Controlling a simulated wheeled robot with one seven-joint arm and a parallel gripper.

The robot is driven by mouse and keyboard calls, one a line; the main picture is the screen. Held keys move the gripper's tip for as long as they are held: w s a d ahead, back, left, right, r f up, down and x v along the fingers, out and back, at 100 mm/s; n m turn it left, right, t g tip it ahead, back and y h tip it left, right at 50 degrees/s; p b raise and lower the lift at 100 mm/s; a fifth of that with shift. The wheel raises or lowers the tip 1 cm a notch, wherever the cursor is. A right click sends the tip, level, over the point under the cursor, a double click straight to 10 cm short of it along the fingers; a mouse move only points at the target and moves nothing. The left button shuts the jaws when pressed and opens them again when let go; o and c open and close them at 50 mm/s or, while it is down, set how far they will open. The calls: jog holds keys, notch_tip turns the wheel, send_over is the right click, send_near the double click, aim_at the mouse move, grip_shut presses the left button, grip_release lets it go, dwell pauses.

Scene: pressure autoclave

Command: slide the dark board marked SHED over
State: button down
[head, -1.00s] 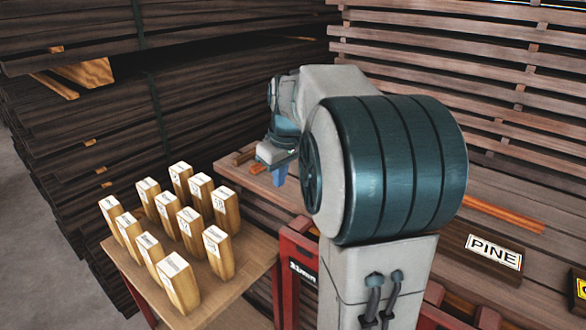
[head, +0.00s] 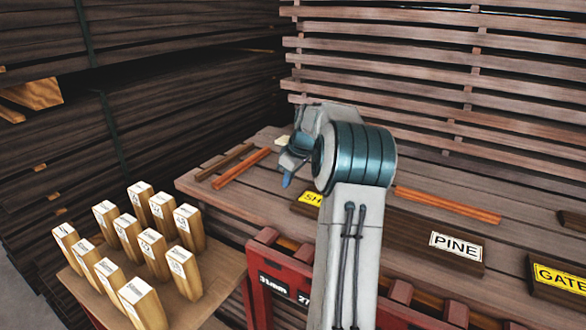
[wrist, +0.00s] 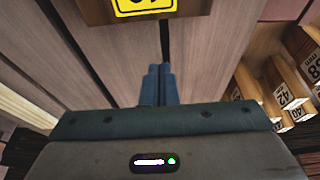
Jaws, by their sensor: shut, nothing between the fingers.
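The dark board marked SHED (head: 301,207) lies on the slatted wooden bench top. Its yellow label reads "SH" before my arm hides the rest. In the wrist view the dark board (wrist: 97,12) is at the top edge, with part of its yellow label cut off by the frame. My gripper (head: 287,181) is left of the board and above the bench in the head view. Its blue fingers (wrist: 159,70) are together, with nothing between them, and point towards the board with a visible gap.
A PINE board (head: 455,252) and a GATE board (head: 556,278) lie to the right. Orange strips (head: 447,205) lie behind them, others (head: 241,168) at the left. Several numbered wooden blocks (head: 136,300) stand on a small table at front left. A slatted stack (head: 400,60) rises behind.

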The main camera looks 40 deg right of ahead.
jog(key=x, duration=0.3)
jog(key=shift+s+d, duration=0.1)
jog(key=shift+s, duration=0.1)
jog(key=shift+s+d+p, duration=0.2)
jog(key=shift+s+d, duration=0.1)
jog(key=shift+s, duration=0.5)
jog(key=shift+s+d+p, duration=0.15)
jog(key=shift+s+d, duration=0.15)
jog(key=shift+s, duration=0.5)
jog(key=shift+s, duration=0.1)
